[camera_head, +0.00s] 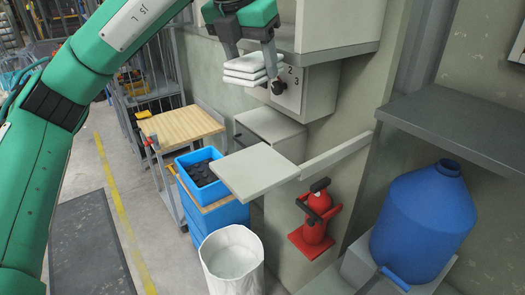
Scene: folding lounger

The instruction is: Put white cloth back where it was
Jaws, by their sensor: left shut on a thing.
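The white cloth (246,68) is a folded stack of several layers near the top middle of the head view. My left gripper (249,62) comes down from above, with its fingers on either side of the cloth, and is shut on it. The cloth is held in the air in front of a pale wall box (312,88) with a dark knob and numbers. A pale flat shelf board (257,173) juts out below the cloth and looks empty. My right gripper does not show.
A blue crate (202,172) with dark items stands left of the board. A white bin (232,262) stands below, with red equipment (315,222) to its right. A large blue jug (424,218) sits under a grey shelf (460,128). A wooden-topped cart (182,124) stands behind the crate.

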